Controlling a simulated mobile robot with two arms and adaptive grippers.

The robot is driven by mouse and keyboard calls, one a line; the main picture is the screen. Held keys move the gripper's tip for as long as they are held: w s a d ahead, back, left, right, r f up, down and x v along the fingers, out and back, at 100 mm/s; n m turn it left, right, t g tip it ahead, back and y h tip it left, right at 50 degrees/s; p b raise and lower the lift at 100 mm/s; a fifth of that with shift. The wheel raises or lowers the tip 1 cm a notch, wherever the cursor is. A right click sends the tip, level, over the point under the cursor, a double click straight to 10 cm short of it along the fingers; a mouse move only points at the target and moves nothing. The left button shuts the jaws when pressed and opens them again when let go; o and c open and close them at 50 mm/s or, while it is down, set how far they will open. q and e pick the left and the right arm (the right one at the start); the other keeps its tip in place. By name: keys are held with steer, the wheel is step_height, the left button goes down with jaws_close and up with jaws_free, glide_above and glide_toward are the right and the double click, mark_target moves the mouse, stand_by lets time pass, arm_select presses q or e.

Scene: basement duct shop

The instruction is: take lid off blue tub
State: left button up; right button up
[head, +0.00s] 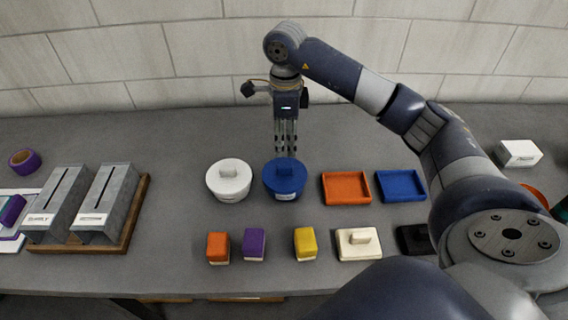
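The blue tub (286,196) stands on the grey bench near the middle, beside a white lidded tub. It has a pale label low on its front. Its blue lid (284,178) sits on top. My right gripper (285,152) points down at the lid's back part, its fingers close together and side by side. The view does not show clearly whether the fingertips touch the lid or what gap is between them. My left gripper is not in view.
The white tub (229,181) is close on the left. Orange (346,188) and blue (400,186) trays lie to the right. Small orange, purple and yellow blocks (305,244) and a cream lidded box (358,244) stand in front. Grey metal holders (105,203) are at left.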

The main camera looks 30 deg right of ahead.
mark_target(285, 166)
steer(key=f, duration=0.2)
steer(key=s, duration=0.1)
steer(key=shift+s+a+f+p, duration=0.1)
steer(key=shift+a+f+p, duration=0.2)
steer(key=shift+f+p, duration=0.1)
steer(key=shift+f, duration=0.25)
steer(key=shift+w+f+p, duration=0.2)
steer(key=shift+f+p, duration=0.1)
steer(key=shift+f, duration=0.05)
steer(key=f+p, duration=0.1)
steer(key=f, duration=0.1)
steer(key=f+p, duration=0.1)
steer(key=f, duration=0.1)
steer(key=shift+w+d+f, duration=0.15)
steer(key=shift+w, duration=0.05)
steer(key=shift+f, duration=0.15)
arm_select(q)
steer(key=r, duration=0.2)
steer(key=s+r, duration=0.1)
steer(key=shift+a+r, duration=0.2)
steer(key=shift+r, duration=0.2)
arm_select(e)
steer(key=c, duration=0.8)
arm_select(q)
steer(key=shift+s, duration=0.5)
arm_select(e)
jaws_close()
